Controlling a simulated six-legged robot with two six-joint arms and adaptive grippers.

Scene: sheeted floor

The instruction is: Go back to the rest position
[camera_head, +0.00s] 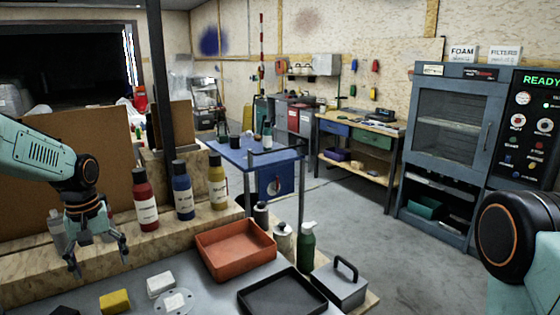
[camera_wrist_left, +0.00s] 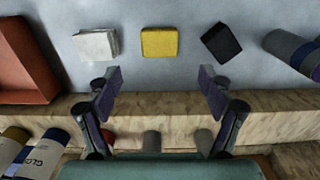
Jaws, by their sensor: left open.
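My left gripper (camera_head: 99,265) hangs fingers-down from the arm at the left, above the wooden ledge and the near-left bench. It is open and empty. In the left wrist view its two fingers (camera_wrist_left: 160,82) are spread wide, with nothing between them. A yellow block (camera_head: 114,301) and a white block (camera_head: 160,284) lie on the grey bench top beyond the fingers. A black block (camera_wrist_left: 221,42) lies beside the yellow block (camera_wrist_left: 159,42). My right gripper is out of view; only part of my right arm (camera_head: 520,240) shows at the right edge.
Red (camera_head: 146,208), blue (camera_head: 183,198) and yellow (camera_head: 217,188) bottles stand on the ledge right of the left gripper. An orange tray (camera_head: 236,262), a black tray (camera_head: 282,294) and a green pump bottle (camera_head: 306,250) are farther right. Floor is open beyond.

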